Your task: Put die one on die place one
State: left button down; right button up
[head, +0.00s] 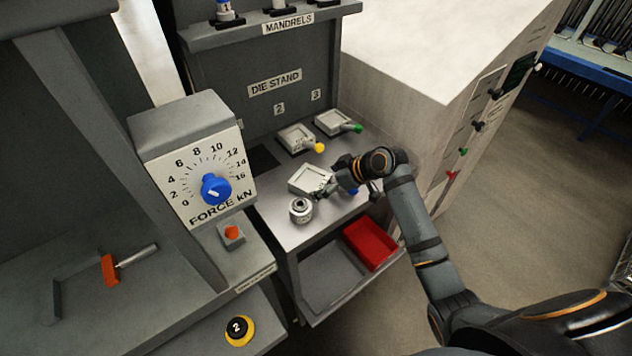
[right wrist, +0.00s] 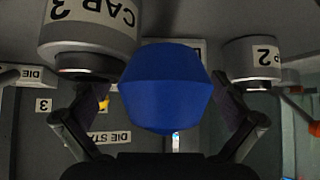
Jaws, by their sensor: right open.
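Die one appears to be the pale square block (head: 309,178) on the bench, in front of two similar blocks. Its blue knob (head: 353,190) shows beside my right gripper (head: 338,187). In the right wrist view a large blue knob (right wrist: 166,88) lies between the open fingers; I cannot tell whether they touch it. The dark square patch (head: 262,158) at the back left of the bench is bare and looks like die place one; no number 1 is visible there. My left gripper is not in view.
A block with a yellow knob (head: 297,138) and one with a green knob (head: 333,122) stand at the back. A round metal part (head: 300,210) sits just in front of die one. A force dial box (head: 205,170) stands left; a red tray (head: 371,243) is below.

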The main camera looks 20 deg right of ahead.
jog(key=x, duration=0.2)
jog(key=shift+w+a+f, duration=0.15)
jog(key=shift+w+a, duration=0.05)
jog(key=shift+a, duration=0.05)
jog(key=shift+w+f, duration=0.1)
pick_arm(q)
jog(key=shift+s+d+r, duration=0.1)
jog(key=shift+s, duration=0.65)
